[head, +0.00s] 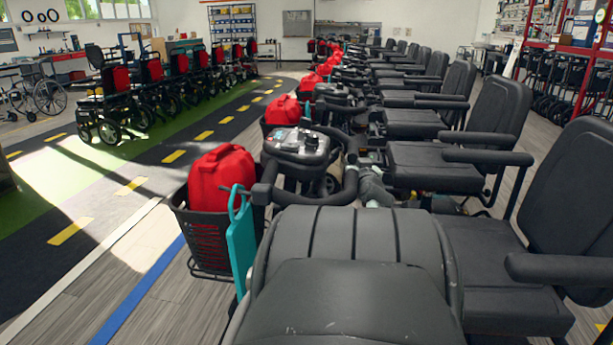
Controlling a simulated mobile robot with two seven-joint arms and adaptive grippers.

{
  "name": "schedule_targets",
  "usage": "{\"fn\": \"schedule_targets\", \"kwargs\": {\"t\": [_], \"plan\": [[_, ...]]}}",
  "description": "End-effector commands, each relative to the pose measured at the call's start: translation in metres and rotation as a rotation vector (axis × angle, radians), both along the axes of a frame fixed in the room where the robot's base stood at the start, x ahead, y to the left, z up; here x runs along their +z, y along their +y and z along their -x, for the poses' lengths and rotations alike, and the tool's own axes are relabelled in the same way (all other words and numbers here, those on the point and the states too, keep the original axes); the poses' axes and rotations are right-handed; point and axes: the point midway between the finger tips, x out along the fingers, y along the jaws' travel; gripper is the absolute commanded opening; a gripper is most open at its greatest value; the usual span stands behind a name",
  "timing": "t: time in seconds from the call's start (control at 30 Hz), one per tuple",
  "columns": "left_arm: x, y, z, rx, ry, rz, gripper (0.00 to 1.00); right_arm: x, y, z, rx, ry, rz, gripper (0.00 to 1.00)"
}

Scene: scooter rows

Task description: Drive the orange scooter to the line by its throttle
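A long row of scooters with black seats runs from the near right to the back of the room. I cannot make out an orange body on any of them, so I cannot tell which is the orange scooter. The nearest control console (298,146) is grey and black with looped black handlebars (335,190). Its throttle is too small to tell. A blue line (140,290) and a white line (85,265) run along the floor at left. Neither of my grippers is in view.
A black basket (208,255) holds a red container (221,190) beside a teal panel (243,240). A large black seat back (345,240) fills the near middle. A dark lane with yellow dashes (70,231) lies open at left. Wheelchairs (108,100) stand beyond.

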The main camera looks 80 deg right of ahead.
Motion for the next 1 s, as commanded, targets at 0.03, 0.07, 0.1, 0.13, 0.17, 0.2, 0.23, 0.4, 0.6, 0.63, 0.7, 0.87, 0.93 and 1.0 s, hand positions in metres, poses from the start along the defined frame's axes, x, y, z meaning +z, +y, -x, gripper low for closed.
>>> {"fn": "schedule_targets", "kwargs": {"t": [0.03,0.07,0.1,0.13,0.17,0.2,0.23,0.4,0.6,0.63,0.7,0.87,0.93,1.0], "plan": [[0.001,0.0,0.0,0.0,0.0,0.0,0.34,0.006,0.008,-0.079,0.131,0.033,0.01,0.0],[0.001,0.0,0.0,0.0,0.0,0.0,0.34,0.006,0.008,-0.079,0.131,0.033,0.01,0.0],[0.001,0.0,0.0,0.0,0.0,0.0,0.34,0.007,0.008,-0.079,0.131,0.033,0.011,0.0],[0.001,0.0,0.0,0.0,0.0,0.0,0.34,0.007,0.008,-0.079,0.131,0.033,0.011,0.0],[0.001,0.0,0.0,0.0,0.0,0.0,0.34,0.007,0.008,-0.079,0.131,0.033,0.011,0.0],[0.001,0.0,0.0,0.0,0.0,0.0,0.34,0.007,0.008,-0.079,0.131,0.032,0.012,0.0],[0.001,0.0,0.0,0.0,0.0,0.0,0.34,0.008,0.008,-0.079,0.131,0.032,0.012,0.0],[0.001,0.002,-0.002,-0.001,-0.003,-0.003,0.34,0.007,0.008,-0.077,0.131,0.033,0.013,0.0],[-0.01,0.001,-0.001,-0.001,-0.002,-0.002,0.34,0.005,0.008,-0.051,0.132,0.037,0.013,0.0],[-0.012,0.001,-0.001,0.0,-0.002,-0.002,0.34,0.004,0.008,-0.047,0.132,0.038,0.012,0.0],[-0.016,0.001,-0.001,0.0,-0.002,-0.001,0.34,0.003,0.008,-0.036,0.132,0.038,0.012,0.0],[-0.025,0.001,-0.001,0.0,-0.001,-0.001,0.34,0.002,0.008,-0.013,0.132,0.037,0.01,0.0],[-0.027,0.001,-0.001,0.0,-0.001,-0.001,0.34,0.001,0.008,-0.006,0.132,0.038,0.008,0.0],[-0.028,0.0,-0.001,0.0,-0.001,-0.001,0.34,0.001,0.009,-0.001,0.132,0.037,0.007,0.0]]}}
